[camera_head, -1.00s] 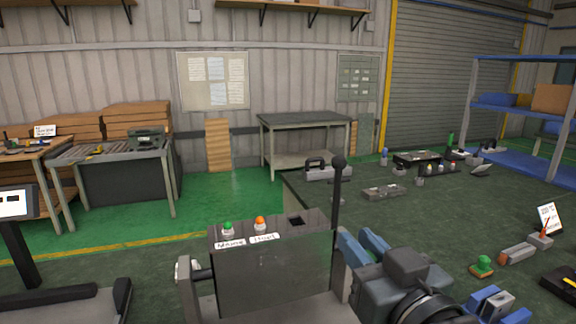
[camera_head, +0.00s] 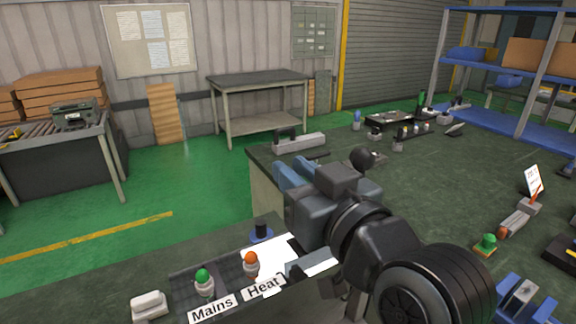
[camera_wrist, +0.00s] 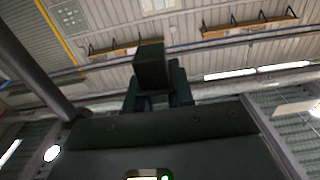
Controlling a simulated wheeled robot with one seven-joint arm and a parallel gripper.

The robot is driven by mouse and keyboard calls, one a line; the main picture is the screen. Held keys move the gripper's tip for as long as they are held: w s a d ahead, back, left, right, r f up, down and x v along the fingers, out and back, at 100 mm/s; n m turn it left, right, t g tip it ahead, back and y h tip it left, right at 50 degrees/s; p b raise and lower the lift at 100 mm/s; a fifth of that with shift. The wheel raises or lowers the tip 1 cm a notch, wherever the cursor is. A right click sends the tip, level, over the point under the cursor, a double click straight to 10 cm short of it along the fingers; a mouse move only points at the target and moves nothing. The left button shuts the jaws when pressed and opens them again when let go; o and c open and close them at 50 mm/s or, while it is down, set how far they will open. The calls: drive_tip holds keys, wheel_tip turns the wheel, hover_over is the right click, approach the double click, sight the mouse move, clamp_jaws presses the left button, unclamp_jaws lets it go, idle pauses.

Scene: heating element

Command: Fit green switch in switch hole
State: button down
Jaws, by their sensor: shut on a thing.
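My gripper (camera_head: 287,178) is above the far right part of a dark control box (camera_head: 235,268), its blue fingers pointing up and left. In the wrist view it is shut on a dark green block (camera_wrist: 152,68) between its fingers. I cannot tell whether this is the green switch. The head view does not show the block clearly. A green lamp (camera_head: 203,280) labelled Mains and an orange lamp (camera_head: 251,262) labelled Heat stand on the box top. The switch hole cannot be made out clearly beside the arm.
A black knob (camera_head: 362,158) stands just behind my gripper. A black piece with a blue base (camera_head: 261,231) is near the orange lamp. On the table (camera_head: 430,195) at right lie a green button (camera_head: 487,243) and several tools. Green floor is open at left.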

drive_tip(key=shift+s+d, duration=0.1)
drive_tip(key=shift+f, duration=0.2)
drive_tip(key=shift+f+b, duration=2.2)
drive_tip(key=shift+f, duration=0.5)
drive_tip(key=shift+f+b, duration=0.95)
drive_tip(key=shift+f, duration=0.55)
drive_tip(key=c, duration=0.9)
unclamp_jaws()
drive_tip(key=shift+b+v, duration=0.7)
drive_tip(key=shift+v, duration=3.2)
